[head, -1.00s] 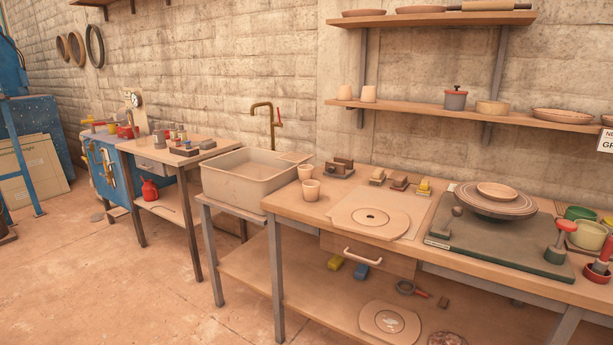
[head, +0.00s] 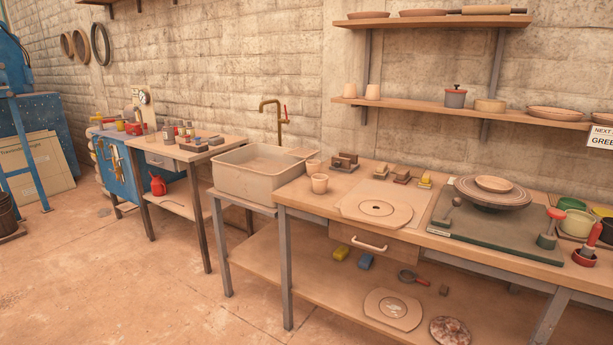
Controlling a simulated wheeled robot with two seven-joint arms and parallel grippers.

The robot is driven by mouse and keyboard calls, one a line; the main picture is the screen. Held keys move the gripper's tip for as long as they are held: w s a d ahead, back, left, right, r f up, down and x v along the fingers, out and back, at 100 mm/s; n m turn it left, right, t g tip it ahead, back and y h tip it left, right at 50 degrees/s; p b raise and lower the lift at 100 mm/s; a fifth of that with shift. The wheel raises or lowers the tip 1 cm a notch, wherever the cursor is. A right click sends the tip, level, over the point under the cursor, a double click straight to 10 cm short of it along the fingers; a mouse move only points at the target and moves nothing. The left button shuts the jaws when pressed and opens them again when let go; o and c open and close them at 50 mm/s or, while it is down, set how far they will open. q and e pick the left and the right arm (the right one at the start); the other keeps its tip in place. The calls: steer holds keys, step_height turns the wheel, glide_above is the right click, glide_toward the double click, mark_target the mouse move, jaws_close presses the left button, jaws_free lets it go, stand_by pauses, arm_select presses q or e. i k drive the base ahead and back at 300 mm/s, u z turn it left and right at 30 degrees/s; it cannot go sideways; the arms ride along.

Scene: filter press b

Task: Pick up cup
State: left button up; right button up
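Neither of my grippers shows in the head view.
A basin sink (head: 262,172) stands left of the workbench. A round bat (head: 377,209) lies right of the cups, and a turntable with a plate (head: 492,192) sits farther right. Small blocks (head: 344,162) lie behind the cups. The floor in front is clear.

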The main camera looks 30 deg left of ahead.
mark_target(313, 166)
steer(key=u, duration=1.4)
steer(key=i, duration=1.1)
steer(key=u, duration=0.05)
